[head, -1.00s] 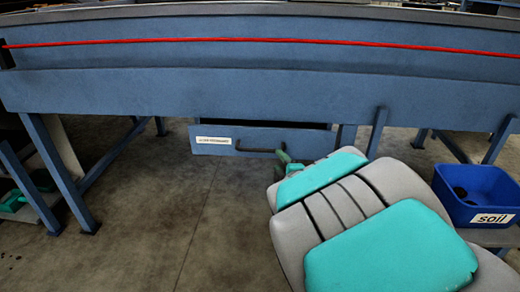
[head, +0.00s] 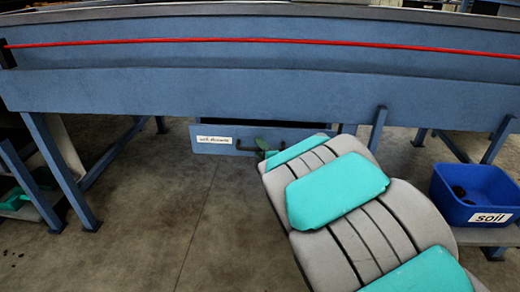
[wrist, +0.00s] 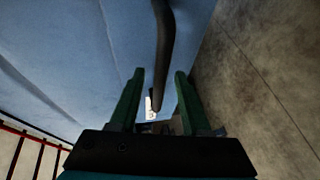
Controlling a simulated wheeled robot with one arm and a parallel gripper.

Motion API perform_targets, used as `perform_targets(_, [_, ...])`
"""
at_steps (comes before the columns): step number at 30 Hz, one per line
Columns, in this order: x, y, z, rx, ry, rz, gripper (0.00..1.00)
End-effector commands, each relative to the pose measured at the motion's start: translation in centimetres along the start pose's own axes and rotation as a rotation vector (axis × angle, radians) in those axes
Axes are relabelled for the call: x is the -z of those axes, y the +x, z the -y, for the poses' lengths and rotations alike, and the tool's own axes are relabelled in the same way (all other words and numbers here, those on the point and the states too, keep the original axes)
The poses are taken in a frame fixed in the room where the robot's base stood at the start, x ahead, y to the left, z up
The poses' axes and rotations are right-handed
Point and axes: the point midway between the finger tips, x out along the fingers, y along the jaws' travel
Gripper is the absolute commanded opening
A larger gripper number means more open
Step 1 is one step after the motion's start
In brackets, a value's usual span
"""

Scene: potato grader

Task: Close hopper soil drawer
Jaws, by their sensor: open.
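The soil drawer (head: 212,148) is a blue box front with a white label, under the long blue hopper (head: 220,85). A dark gap shows above its front, so it stands partly out. Its dark bar handle (head: 243,149) is on the front, right of the label. My gripper (head: 262,147) is at the handle's right end in the head view, partly hidden by my arm. In the wrist view my gripper (wrist: 159,76) has its green fingers apart, with the dark handle (wrist: 164,40) running between them. I cannot tell whether they touch it.
A blue bin (head: 472,198) labelled soil stands on a low shelf at the right. Blue support legs (head: 55,170) stand left of the drawer. The concrete floor (head: 150,220) in front of the drawer is clear on the left.

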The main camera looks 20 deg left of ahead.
Motion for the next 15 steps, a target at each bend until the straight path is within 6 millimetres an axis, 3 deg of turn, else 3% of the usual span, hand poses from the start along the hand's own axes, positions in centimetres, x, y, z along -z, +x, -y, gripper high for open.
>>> perform_targets(9, [-0.02, 0.18, -0.02, 0.000, 0.000, 0.000, 0.47])
perform_targets(15, [-0.02, 0.18, -0.02, -0.001, 0.000, 0.000, 0.25])
